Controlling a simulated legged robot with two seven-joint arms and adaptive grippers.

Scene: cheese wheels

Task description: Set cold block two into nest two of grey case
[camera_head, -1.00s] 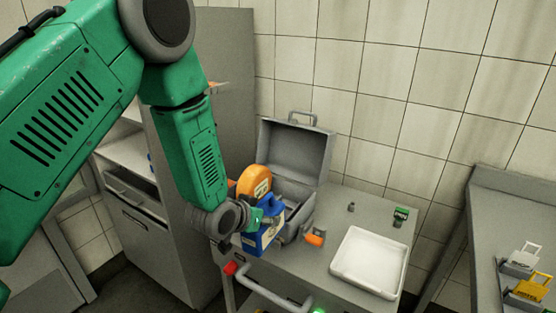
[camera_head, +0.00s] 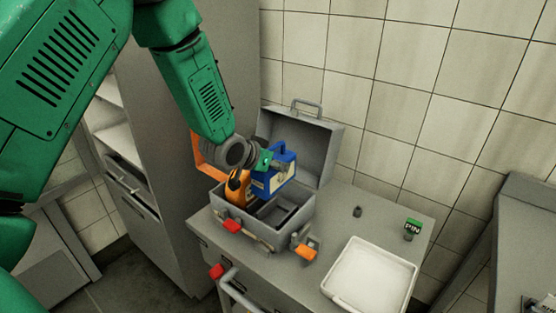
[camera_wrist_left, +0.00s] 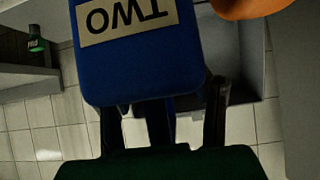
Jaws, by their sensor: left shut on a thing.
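The cold block two is a blue block (camera_head: 276,178) with a handle and a pale label. In the left wrist view its label reads TWO upside down, and the block (camera_wrist_left: 140,65) fills the upper middle. My left gripper (camera_head: 266,164) is shut on it and holds it above the open grey case (camera_head: 262,228). The case's lid (camera_head: 312,152) stands up at the back. An orange, rounded thing (camera_head: 237,187) sits at the case's left side. A dark empty space (camera_head: 279,209) shows in the case below the block. My right gripper is not in view.
A white tray (camera_head: 372,278) lies on the counter to the right. A tall grey cabinet stands left.

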